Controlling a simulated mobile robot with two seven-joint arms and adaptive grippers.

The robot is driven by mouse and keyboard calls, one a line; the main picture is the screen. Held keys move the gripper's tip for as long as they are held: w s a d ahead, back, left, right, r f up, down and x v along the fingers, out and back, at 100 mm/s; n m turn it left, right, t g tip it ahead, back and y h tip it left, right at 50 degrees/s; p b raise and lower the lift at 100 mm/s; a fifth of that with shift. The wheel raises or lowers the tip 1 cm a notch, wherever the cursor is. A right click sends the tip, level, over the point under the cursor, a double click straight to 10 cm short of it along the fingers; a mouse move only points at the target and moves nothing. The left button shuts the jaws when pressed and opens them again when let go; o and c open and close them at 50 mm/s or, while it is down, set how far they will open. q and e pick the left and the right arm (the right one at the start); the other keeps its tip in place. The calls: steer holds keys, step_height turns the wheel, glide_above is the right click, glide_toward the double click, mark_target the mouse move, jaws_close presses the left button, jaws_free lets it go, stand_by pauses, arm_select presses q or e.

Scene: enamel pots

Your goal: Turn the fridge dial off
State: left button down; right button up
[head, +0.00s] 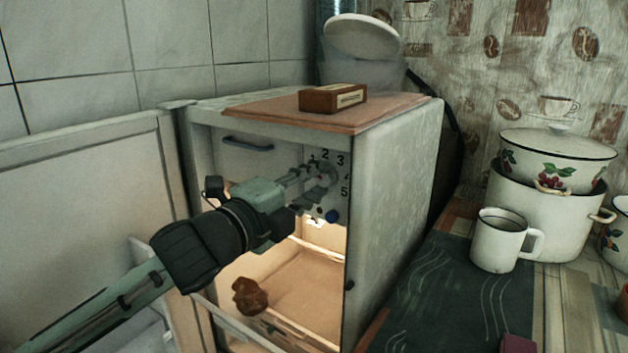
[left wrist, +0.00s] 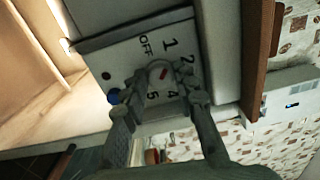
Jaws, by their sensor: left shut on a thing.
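The small white fridge (head: 400,190) stands with its door (head: 85,200) swung open to the left. Its dial (head: 326,173) is on a panel at the upper right of the front, with numbers around it. In the left wrist view the round dial (left wrist: 157,70) carries a short red mark that slants toward the 1 and 2 side, away from OFF (left wrist: 148,44). My left gripper (head: 312,188) is at the panel, its fingers on both sides of the dial and shut on it. The 3 is hidden by a finger in the wrist view. My right gripper is not in view.
A blue knob (head: 332,216) sits below the dial. The lit fridge interior holds a brown lump (head: 249,297). A wooden board (head: 340,112) with a small brown box (head: 333,98) lies on top. A white mug (head: 497,240) and an enamel pot (head: 545,215) stand right.

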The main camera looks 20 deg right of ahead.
arm_select(q)
steer(key=n, duration=0.4)
steer(key=shift+n, duration=0.4)
steer(key=shift+f+n, duration=0.1)
steer(key=shift+n, duration=2.5)
steer(key=c, duration=1.2)
jaws_free()
